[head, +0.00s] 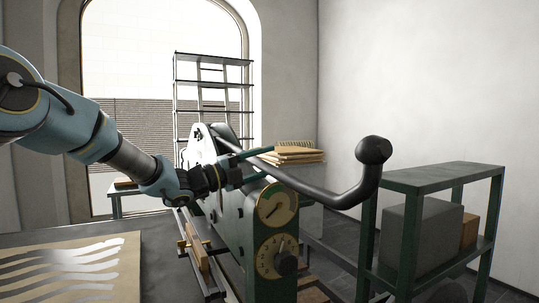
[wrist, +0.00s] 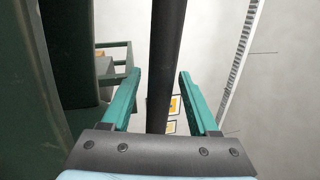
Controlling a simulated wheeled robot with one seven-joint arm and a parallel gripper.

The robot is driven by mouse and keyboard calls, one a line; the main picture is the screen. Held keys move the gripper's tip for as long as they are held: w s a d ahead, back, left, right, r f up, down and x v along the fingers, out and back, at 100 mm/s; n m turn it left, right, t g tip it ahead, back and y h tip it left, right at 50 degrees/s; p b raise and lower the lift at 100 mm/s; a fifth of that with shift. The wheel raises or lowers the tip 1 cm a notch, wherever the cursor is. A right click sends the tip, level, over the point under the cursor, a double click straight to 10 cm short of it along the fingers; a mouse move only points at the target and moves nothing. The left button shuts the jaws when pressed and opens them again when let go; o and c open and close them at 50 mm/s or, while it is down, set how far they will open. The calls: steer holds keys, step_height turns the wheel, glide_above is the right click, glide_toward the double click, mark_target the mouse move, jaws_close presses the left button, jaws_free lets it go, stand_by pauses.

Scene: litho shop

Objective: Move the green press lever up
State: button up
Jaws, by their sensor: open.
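The press (head: 232,212) has a dark green body with round dials on its front. Its lever (head: 325,198) is a long black bar that runs out to the right and bends up to a round knob (head: 373,150). I see no green on the bar itself. My gripper (head: 268,163) is at the bar's inner part, near the press body. In the wrist view the bar (wrist: 164,60) passes between the two teal fingers of my open gripper (wrist: 160,73). Gaps show on both sides, so the fingers are around the bar but not closed on it. The bar's inner end is partly hidden.
A green metal shelf (head: 440,176) with grey and brown boxes stands at the right, near the knob. A printed sheet (head: 70,268) lies at the lower left. Stacked boards (head: 292,155) and a rack (head: 210,68) stand behind the press.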

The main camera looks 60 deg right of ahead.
steer(key=shift+s+d+r, duration=0.1)
steer(key=shift+s+d, duration=0.25)
steer(key=shift+d, duration=0.15)
jaws_close()
stand_by(1.2)
